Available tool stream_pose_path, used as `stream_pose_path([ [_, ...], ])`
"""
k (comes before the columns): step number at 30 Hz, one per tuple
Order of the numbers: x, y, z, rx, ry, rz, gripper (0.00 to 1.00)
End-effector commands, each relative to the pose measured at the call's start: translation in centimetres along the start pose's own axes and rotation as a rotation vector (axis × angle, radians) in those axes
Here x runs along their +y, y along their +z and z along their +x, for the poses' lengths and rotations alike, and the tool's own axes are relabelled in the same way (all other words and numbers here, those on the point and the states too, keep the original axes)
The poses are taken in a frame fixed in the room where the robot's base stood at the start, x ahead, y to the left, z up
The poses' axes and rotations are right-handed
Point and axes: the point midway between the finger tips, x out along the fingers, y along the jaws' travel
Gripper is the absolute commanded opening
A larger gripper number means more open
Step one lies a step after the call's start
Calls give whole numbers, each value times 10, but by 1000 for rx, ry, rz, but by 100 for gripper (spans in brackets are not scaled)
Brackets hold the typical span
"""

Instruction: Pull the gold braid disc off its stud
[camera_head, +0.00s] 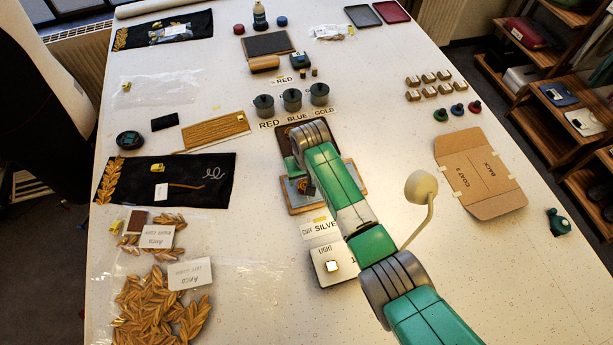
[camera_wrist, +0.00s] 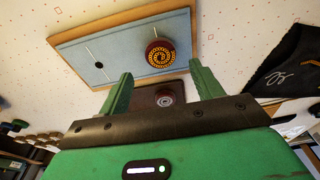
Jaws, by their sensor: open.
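The gold braid disc (camera_wrist: 160,53), a round dark piece with a gold spiral on its face, sits on a blue-grey wood-framed board (camera_wrist: 118,50) in the wrist view. My gripper (camera_wrist: 162,72) is open and empty, its two green fingers apart. The disc shows beyond the fingertips, between their lines, with no visible contact. The stud under the disc is hidden. A small dark round spot (camera_wrist: 98,66) shows on the board left of the disc. In the head view my arm covers much of the framed board (camera_head: 300,210), and I cannot clearly make out the disc there.
A dark brown plate (camera_wrist: 146,98) with a grey round piece lies beside the board. Lidded pots (camera_head: 291,99) stand behind. A black cloth (camera_head: 205,180) lies left, a cardboard folder (camera_head: 478,172) right. A light switch box (camera_head: 333,265) stands in front. Table right of the arm is mostly clear.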

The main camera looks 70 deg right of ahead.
Motion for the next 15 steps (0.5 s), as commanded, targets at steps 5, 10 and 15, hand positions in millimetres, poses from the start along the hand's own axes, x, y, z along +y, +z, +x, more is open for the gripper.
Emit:
stream_pose_path([
  [5,0,0,25,1,-1,0,65],
  [10,0,1,45,0,-1,0,65],
  [15,0,0,60,0,0,0,65],
])
